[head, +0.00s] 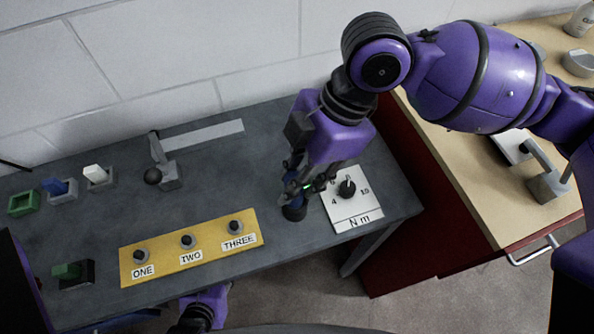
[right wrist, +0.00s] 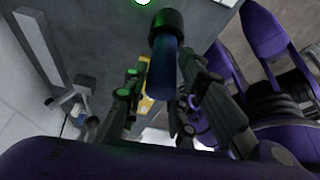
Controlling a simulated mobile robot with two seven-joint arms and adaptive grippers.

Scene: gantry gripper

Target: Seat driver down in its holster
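The driver is a blue cylinder (right wrist: 165,75) standing between my right gripper's fingers in the right wrist view. Its far end meets a dark round cup (right wrist: 167,28), which looks like the holster. In the head view the dark cup (head: 294,212) stands on the grey bench, directly below my right gripper (head: 299,188). The fingers hide most of the driver there. In the right wrist view my right gripper (right wrist: 165,95) has its fingers on either side of the driver, with gaps showing. How deep the driver sits in the cup cannot be told.
A white dial plate (head: 350,217) marked N m lies just right of the cup. A yellow panel (head: 188,250) with three knobs lies to the left. A lever (head: 160,165) stands behind it. Small coloured switches line the bench's left end. A wooden-topped cabinet (head: 470,190) stands right.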

